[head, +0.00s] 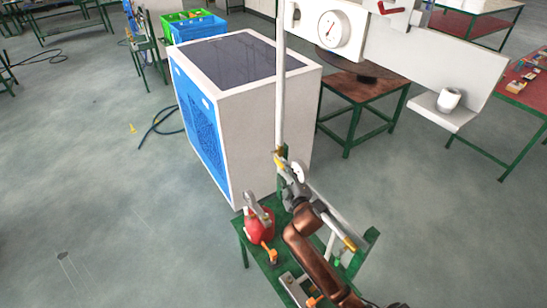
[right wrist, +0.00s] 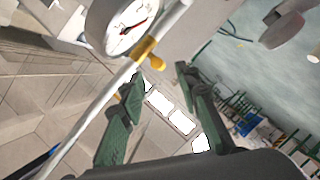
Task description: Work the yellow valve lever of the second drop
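A white pipe (head: 280,90) stands upright in the head view, with a yellow valve lever (head: 280,160) near its lower end. In the right wrist view the yellow lever (right wrist: 148,48) sits on the pipe, just beyond my fingertips. A round white gauge (head: 300,172) is beside it, and it also shows large in the right wrist view (right wrist: 122,22). My right gripper (head: 287,178) is close below the lever. Its two green fingers (right wrist: 160,78) are spread with nothing between them. My left gripper is not in view.
A white and blue cabinet (head: 262,110) stands close behind the pipe. A green stand (head: 243,235) carries a red bottle-like object (head: 259,225) below the gripper. A second yellow-ended part (head: 349,243) is at the lower right. A panel with a gauge (head: 333,28) is above right.

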